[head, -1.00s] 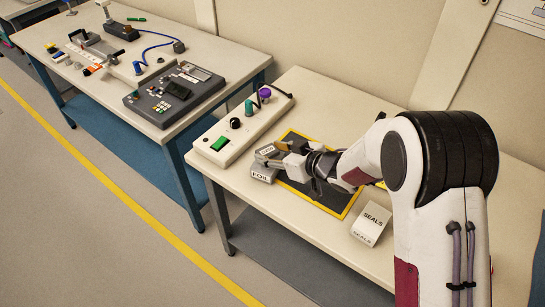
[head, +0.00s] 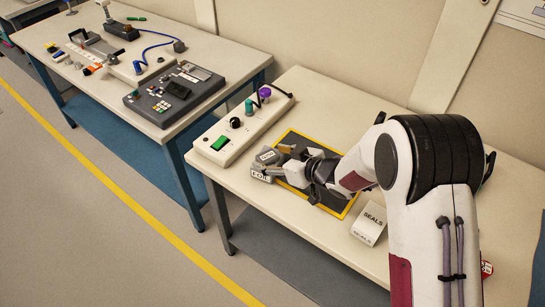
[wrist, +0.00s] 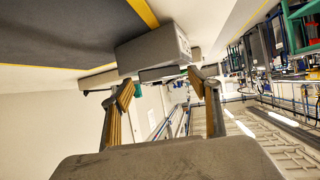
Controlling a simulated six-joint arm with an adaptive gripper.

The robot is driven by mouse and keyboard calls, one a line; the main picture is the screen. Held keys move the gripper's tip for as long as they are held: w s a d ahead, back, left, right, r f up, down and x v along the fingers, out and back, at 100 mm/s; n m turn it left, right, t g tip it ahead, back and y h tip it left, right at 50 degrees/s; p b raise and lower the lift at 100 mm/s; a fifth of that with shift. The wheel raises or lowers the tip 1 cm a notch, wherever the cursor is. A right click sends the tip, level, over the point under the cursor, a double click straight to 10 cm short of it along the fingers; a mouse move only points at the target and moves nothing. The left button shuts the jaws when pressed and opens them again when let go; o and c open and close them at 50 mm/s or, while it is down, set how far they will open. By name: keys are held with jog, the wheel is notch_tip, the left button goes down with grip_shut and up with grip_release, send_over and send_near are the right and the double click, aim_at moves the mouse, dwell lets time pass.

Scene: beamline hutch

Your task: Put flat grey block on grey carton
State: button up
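The grey carton (head: 259,176), with a label on its front, stands at the left edge of the dark mat on the near table. The flat grey block (head: 268,157) appears to lie on top of it; it looks slightly turned. My gripper (head: 279,161) is just right of them, fingers apart. In the wrist view, which looks upside down, the carton (wrist: 155,47) and the thin darker block (wrist: 160,74) against its top show beyond the fingertips. My gripper (wrist: 166,84) holds nothing between its fingers there. Where block and carton touch is partly hidden.
The dark mat (head: 330,205) has a yellow border. A white SEALS carton (head: 369,223) stands at the front right. A pale control box (head: 222,145) with green, black and purple knobs lies behind left. Another table (head: 200,50) with equipment is across a gap.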

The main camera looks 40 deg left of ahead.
jog(key=shift+r, duration=0.2)
jog(key=shift+d+r, duration=0.1)
jog(key=shift+d, duration=0.2)
jog(key=v, duration=1.1)
jog(key=shift+d, duration=0.15)
dwell(0.6)
